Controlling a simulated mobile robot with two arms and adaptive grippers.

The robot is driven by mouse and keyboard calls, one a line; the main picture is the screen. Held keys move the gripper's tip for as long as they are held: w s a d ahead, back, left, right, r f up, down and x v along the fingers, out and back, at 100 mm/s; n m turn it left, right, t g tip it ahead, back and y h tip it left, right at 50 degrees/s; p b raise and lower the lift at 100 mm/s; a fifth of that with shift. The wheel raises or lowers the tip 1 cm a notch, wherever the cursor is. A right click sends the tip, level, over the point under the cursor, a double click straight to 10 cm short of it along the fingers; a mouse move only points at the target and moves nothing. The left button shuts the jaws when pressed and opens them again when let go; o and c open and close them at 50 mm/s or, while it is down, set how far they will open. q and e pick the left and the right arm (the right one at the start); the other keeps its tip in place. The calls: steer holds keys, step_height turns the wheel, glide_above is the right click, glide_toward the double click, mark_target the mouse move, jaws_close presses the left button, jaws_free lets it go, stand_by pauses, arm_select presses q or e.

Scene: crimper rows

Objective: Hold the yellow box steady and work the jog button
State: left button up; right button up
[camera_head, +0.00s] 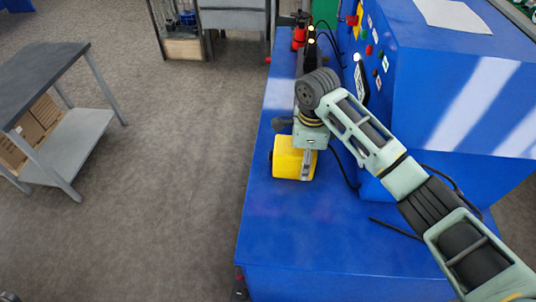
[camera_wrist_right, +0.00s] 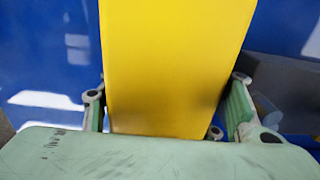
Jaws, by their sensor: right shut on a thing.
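The yellow box (camera_head: 288,160) sits on the blue machine's ledge, near its left edge, in the head view. My right gripper (camera_head: 304,164) comes down on it from above and is shut on it. In the right wrist view the yellow box (camera_wrist_right: 172,65) fills the middle, with a finger of my right gripper (camera_wrist_right: 168,118) on each side. The jog button cannot be told apart in these frames; the box's far face is hidden. My left gripper is in neither view.
The blue machine (camera_head: 330,240) has a panel with small coloured buttons (camera_head: 372,45) behind my arm. Black cables (camera_head: 395,228) lie on the ledge. A red-topped fitting (camera_head: 299,38) stands at the back. A grey table (camera_head: 40,75) stands at left, with open floor between.

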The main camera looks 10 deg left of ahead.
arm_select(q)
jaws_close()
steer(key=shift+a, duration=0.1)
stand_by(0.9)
